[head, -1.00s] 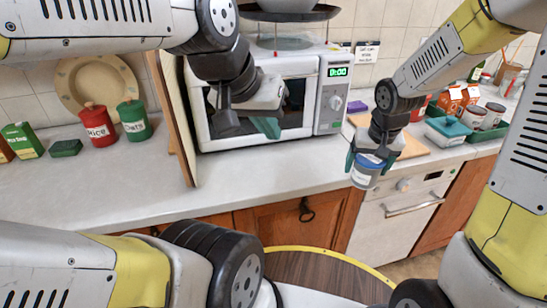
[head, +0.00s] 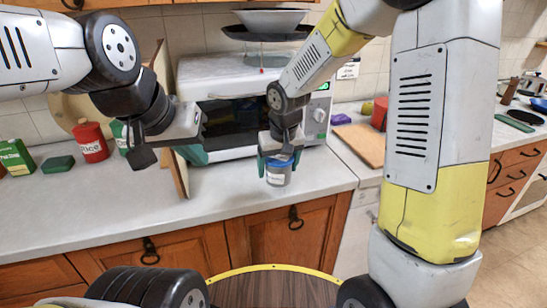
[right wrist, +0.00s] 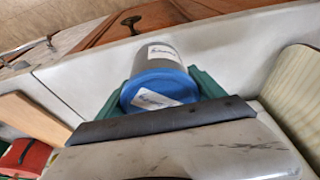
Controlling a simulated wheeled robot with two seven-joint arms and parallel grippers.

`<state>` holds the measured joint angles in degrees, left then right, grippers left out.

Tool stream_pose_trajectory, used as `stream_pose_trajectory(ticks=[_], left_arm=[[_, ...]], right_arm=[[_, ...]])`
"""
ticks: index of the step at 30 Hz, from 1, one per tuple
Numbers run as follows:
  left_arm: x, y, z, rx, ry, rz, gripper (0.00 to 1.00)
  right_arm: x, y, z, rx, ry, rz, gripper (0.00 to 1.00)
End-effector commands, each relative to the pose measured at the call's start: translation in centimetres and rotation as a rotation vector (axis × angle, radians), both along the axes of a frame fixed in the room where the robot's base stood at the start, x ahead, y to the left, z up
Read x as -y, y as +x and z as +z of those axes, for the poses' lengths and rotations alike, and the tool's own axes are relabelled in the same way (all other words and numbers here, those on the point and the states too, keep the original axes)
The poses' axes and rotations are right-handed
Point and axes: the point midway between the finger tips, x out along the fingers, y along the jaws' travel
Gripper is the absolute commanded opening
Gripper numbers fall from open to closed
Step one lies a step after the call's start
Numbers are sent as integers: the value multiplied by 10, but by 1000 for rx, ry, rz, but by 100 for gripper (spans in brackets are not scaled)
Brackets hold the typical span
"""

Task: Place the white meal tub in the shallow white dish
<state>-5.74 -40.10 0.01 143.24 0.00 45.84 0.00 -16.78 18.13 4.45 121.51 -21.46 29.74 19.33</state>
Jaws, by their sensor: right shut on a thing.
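A small greyish-white tub with a blue lid and a white label (head: 279,173) is held in my right gripper (head: 278,160), in front of the microwave. In the right wrist view the tub (right wrist: 160,57) sits between the green fingers, its blue lid facing the camera; its label is too blurred to read. I cannot tell for sure that it is the meal tub. My left gripper (head: 190,154) hangs empty near the microwave's left side; its finger gap is not clear. A wide white bowl (head: 270,20) stands above a black pan on the microwave; I cannot tell whether it is the dish.
The microwave (head: 225,139) stands at the back of the counter (head: 110,205). An upright wooden board (head: 180,172) is at its left. Red (head: 90,142) and green canisters stand further left. A wooden board (head: 362,146) lies to the right. The front left counter is clear.

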Motion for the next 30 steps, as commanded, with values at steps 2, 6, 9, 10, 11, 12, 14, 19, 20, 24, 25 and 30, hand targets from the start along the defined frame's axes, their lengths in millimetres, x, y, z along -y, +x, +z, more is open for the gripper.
stream_pose_trajectory(ticks=[2,6,9,10,11,12,14,19,20,24,25,30], left_arm=[[0,0,0,0,0,0,0],[0,0,0,0,0,0,0],[0,0,0,0,0,0,0],[0,0,0,0,0,0,0],[0,0,0,0,0,0,0],[0,0,0,0,0,0,0],[0,0,0,0,0,0,0],[0,0,0,0,0,0,0],[0,0,0,0,0,0,0],[0,0,0,0,0,0,0],[0,0,0,0,0,0,0],[0,0,0,0,0,0,0]], right_arm=[[-2,22,-3,1,2,-3,14],[-6,49,-5,1,3,-1,14],[-7,59,-5,0,2,-2,14],[-7,60,-5,1,1,-1,14],[-7,62,-5,1,1,-1,14],[-7,64,-5,2,2,-1,14],[-7,68,-6,2,2,-1,14],[-8,70,-28,-3,0,1,14],[-8,70,-32,-2,0,1,14],[-8,71,-42,2,2,0,14],[-8,71,-41,3,2,0,14],[-8,71,-41,3,2,0,14]])
